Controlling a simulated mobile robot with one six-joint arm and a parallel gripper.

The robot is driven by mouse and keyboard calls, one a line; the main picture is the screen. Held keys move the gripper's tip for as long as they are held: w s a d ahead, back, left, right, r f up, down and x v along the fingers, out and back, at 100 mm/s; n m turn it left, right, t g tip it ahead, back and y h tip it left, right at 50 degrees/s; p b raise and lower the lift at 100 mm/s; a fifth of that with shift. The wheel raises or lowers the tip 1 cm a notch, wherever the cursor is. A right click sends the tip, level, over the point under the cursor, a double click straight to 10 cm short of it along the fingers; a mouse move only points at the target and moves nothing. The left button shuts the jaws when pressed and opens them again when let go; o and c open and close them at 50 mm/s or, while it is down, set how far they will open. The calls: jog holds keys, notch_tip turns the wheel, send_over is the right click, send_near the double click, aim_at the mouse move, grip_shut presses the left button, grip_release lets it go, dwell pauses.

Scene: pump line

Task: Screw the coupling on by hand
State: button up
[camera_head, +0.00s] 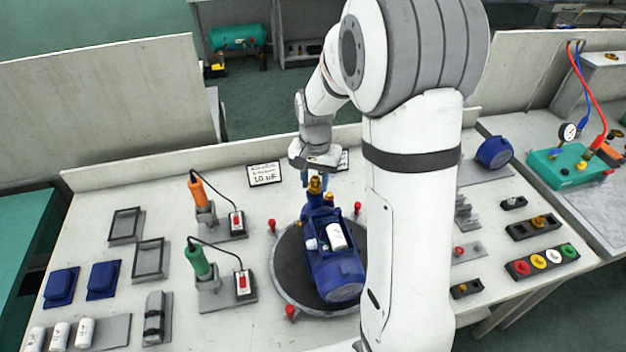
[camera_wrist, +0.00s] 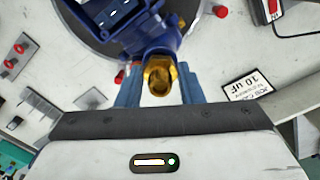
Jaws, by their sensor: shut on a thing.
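The blue pump (camera_head: 338,277) stands on a dark round turntable (camera_head: 287,265) in the middle of the bench. The brass coupling (camera_head: 315,186) is at the pump's upper port, at the far end of the pump. My gripper (camera_head: 315,172) is above that port. In the wrist view my gripper (camera_wrist: 160,84) has its two blue fingers on either side of the brass coupling (camera_wrist: 159,76), shut on it. The blue pump body (camera_wrist: 146,34) lies just beyond. The thread between coupling and port is hidden.
An orange-handled tool (camera_head: 198,192) and a green-handled tool (camera_head: 198,260) stand in holders to the left. Red knobs (camera_head: 290,312) ring the turntable. A row of coloured buttons (camera_head: 541,261) lies on the right. A "10 uF" sign (camera_head: 265,174) stands behind.

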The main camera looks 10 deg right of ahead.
jog(key=shift+f, duration=0.25)
dwell(0.6)
jog(key=o, duration=1.1)
jog(key=shift+c, duration=0.2)
jog(key=shift+r+p, duration=1.85)
jog(key=shift+r, duration=1.25)
notch_tip(320, 180, up, 8)
jog(key=b, duration=0.1)
jog(key=shift+f, duration=0.15)
jog(key=shift+s, duration=0.1)
